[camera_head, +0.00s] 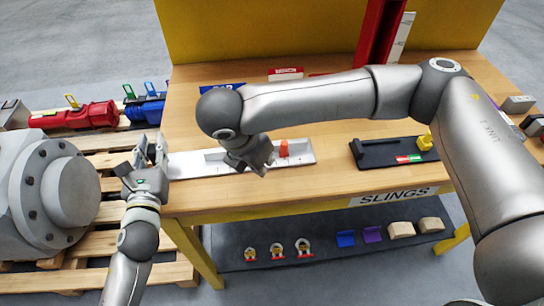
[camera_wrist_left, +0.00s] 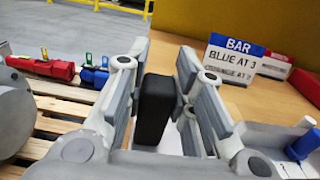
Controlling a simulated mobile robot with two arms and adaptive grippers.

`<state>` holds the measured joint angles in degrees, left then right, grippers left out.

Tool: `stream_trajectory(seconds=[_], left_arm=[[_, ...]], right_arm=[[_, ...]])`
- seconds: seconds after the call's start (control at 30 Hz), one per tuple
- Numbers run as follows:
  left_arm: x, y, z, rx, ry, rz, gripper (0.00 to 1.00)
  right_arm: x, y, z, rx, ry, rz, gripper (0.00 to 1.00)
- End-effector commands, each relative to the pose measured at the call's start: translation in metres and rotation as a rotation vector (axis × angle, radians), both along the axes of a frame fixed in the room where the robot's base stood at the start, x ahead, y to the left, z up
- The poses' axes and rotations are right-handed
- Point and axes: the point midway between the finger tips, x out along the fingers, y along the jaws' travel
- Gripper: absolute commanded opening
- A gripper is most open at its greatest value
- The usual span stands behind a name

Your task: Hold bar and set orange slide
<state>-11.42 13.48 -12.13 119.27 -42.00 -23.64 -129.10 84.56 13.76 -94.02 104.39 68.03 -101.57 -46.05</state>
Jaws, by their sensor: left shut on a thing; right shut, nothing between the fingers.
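The bar (camera_head: 190,165) is a long pale rail lying on the front left part of the wooden table. The orange slide (camera_head: 284,148) sits on the bar towards its right end. My left gripper (camera_head: 150,155) is at the bar's left end. In the left wrist view its fingers are shut on an upright black block (camera_wrist_left: 153,108), seemingly the bar's end grip. My right gripper (camera_head: 258,160) is shut and empty over the bar, just left of the orange slide; I cannot tell whether it touches. A blue slide (camera_wrist_left: 304,144) shows in the left wrist view; my right arm hides it in the head view.
A sign (camera_wrist_left: 235,60) reads BAR, BLUE AT 3, with a partly hidden orange line. A black tray (camera_head: 375,157) with a yellow part stands to the right. Pallets and a large grey flanged valve body (camera_head: 50,190) stand left.

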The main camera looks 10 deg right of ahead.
Motion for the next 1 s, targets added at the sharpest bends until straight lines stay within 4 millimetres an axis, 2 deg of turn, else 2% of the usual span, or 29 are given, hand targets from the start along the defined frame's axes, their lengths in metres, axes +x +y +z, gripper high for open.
stream_trajectory(seconds=[0.03,0.2,0.37,0.5,0.6,1.0], left_arm=[[0.000,0.000,0.002,-0.002,-0.004,-0.001,0.00],[0.000,0.000,0.002,-0.003,-0.004,-0.001,0.00],[0.000,0.000,0.002,-0.003,-0.004,-0.001,0.00],[0.000,0.000,0.002,-0.003,-0.004,-0.001,0.00],[0.000,0.000,0.002,-0.003,-0.004,-0.001,0.00],[0.000,0.000,0.002,-0.004,-0.004,-0.002,0.00]], right_arm=[[-0.003,0.004,0.013,0.002,-0.003,0.004,0.00],[-0.012,0.013,0.045,0.001,-0.002,0.003,0.00],[-0.018,0.018,0.064,0.001,-0.001,0.002,0.00],[-0.019,0.018,0.072,0.001,0.002,0.009,0.15],[-0.016,0.012,0.074,0.005,0.007,0.049,0.26],[0.012,-0.034,0.092,0.013,0.002,0.411,0.26]])
